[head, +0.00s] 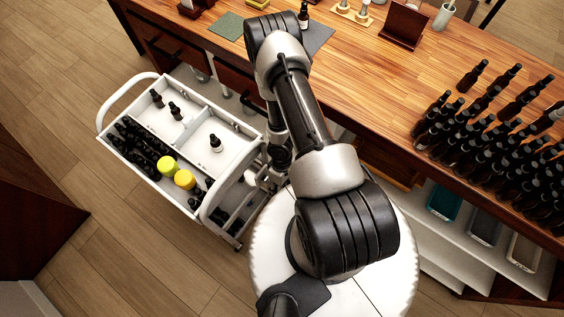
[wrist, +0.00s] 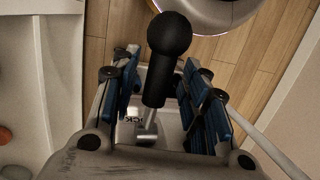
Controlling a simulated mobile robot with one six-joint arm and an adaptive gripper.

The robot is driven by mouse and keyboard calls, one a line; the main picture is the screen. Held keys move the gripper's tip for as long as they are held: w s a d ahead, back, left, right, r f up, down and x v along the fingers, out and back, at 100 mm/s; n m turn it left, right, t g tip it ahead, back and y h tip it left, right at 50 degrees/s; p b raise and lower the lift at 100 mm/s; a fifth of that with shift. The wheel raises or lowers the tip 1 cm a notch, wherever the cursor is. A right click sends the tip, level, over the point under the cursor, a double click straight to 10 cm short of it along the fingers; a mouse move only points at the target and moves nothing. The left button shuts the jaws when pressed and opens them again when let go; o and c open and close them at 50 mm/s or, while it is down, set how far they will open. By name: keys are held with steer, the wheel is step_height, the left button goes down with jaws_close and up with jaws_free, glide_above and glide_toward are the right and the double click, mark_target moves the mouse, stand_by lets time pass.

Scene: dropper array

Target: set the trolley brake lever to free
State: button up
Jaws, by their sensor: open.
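The brake lever (wrist: 156,85) shows in the wrist view as a black grip with a round knob on a metal stem. Its stem meets a light plate with dark lettering, partly hidden, of which "CK" can be read. My gripper (wrist: 160,72) is open, with one blue-padded finger on each side of the lever. Gaps show between the fingers and the lever, and the knob reaches past the fingertips. The white trolley (head: 113,100) stands left of my arm in the head view. There my gripper is largely hidden by my arm at the trolley's right end, and I cannot make out the lever.
The trolley's tray holds black bottles and two yellow-lidded jars (head: 185,179). A wooden bench (head: 365,85) runs behind, with many dark bottles (head: 495,135) at its right and a brown stand (head: 403,27) at the back. Wooden floor is free left of the trolley.

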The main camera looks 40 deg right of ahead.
step_height(320, 180, up, 9)
stand_by(0.5)
steer(key=shift+c, duration=0.2)
